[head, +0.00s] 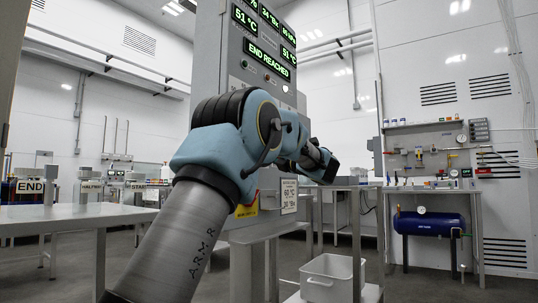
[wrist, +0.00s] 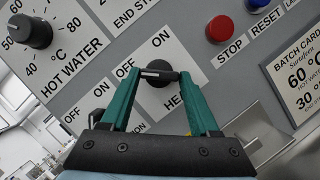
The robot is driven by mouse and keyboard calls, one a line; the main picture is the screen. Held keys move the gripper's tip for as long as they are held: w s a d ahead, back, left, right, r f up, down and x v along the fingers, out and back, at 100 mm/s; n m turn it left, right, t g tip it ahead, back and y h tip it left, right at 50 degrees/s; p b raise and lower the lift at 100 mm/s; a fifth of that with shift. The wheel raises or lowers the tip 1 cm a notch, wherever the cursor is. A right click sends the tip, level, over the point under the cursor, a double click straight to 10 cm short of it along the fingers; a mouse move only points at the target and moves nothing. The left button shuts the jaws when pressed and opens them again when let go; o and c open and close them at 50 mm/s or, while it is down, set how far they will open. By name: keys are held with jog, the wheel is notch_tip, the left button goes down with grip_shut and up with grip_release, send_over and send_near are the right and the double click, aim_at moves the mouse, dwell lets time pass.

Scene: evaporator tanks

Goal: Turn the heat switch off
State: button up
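The heat switch (wrist: 158,73) is a black rotary knob on the grey control panel, seen in the wrist view. Its bar lies level in the picture, with the white mark at its left end toward the OFF label; the ON label is above it. The HEAT lettering below is partly hidden by the right finger. My gripper (wrist: 160,75) has its two green fingertips apart, one at each end of the bar. Whether they press on it I cannot tell. In the head view my gripper (head: 328,165) is at the cabinet; the switch is hidden there.
The red STOP button (wrist: 219,29) and blue RESET button (wrist: 257,4) are right of my gripper. The HOT WATER dial (wrist: 34,32) is at upper left. The cabinet display (head: 266,55) reads END REACHED. A white bin (head: 328,278) stands low beside the cabinet.

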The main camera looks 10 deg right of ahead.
jog(key=o, duration=0.4)
jog(key=shift+c, duration=0.2)
jog(key=v, duration=1)
jog(key=shift+s+d+f, duration=0.15)
jog(key=shift+s, duration=0.2)
